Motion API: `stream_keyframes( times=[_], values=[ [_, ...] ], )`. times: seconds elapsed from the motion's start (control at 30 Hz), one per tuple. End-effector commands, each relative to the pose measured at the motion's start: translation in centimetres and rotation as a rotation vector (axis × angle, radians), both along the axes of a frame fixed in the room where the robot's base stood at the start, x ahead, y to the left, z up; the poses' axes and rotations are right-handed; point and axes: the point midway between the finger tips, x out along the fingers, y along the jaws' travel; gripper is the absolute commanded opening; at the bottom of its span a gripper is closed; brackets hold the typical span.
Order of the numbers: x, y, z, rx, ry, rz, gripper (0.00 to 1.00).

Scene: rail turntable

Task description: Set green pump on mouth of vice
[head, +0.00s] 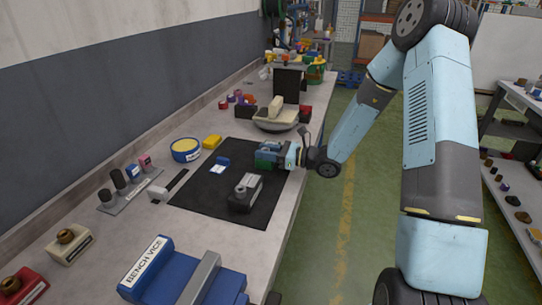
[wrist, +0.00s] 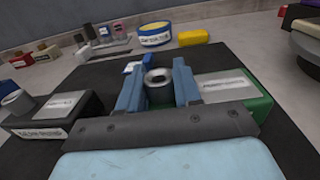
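The green pump (head: 263,162) is at the right part of the black mat, close by my gripper (head: 277,152). In the wrist view the pump (wrist: 238,92) shows a green body, a pale labelled top and a round grey port (wrist: 158,77). The two blue fingers of my gripper (wrist: 158,90) stand on either side of this port, very close to it. I cannot tell whether they press on it. The blue bench vice (head: 150,275), with its label and a grey bar across it, is at the near end of the bench; its mouth is not clearly seen.
A dark pump (head: 245,193) with a grey top stands on the black mat (head: 215,205). A blue-yellow tape roll (head: 185,150), a yellow block (head: 212,141) and a rack of dark cylinders (head: 130,190) are by the wall. A bowl-like tray (head: 275,120) is farther back.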

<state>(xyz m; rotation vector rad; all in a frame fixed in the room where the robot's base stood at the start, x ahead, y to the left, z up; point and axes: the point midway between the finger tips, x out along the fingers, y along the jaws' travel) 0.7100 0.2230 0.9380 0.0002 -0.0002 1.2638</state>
Motion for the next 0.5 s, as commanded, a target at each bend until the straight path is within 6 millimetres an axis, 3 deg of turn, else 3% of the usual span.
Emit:
stream_keyframes(
  times=[0.23, 0.5],
  values=[
    [-0.16, 0.07, -0.07, 0.000, 0.002, 0.003, 0.01],
    [-0.19, 0.08, -0.09, 0.000, 0.003, 0.004, 0.00]
  ],
)
